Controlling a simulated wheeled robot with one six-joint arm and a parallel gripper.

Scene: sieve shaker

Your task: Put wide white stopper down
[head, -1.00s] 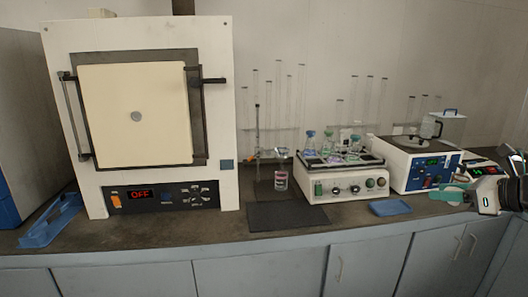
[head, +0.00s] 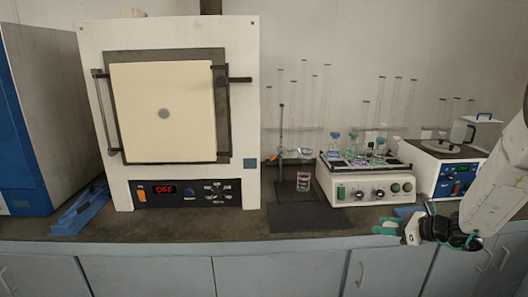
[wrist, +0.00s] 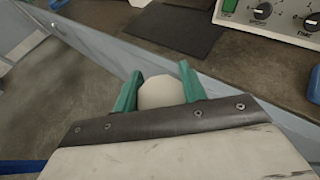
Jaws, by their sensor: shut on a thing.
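The wide white stopper (wrist: 161,92) shows in the wrist view as a pale round top between the two green fingers. My gripper (wrist: 162,88) is shut on it. In the head view my gripper (head: 384,229) is at the right, near the bench's front edge, with its green fingers pointing left. The stopper cannot be made out clearly in the head view. In the wrist view the gripper is by the front edge of the bench, with floor and cabinet front to the left.
A dark mat (head: 308,219) lies on the bench (head: 235,224), bare. Behind it stand a beaker (head: 303,182) and a shaker (head: 372,186) with flasks. A furnace (head: 170,110) reading OFF and a blue tray (head: 80,211) are left. A blue item (head: 408,211) lies behind my gripper.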

